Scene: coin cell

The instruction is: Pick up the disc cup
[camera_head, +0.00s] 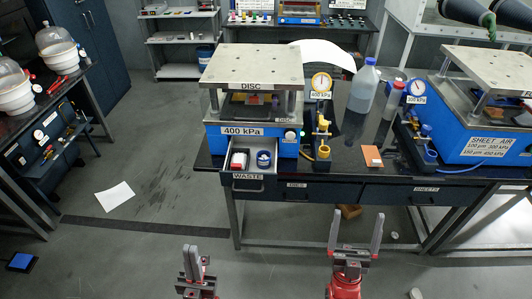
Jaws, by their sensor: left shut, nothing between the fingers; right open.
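A small white cup with a blue rim or contents (263,158) sits in the open drawer marked WASTE (249,176), below the DISC press (253,68). A white and red container (238,160) stands to its left in that drawer. No label shows which is the disc cup. My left gripper (192,248) is shut and empty, low over the floor, in front of and left of the drawer. My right gripper (356,214) is open and empty, in front of the table and right of the drawer. Both are apart from the containers.
A yellow fitting (324,151) and a gauge (321,83) stand right of the press. A clear bottle (362,88) and an orange card (372,156) are on the black table (345,168). The SHEET AIR press (477,135) is at right.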

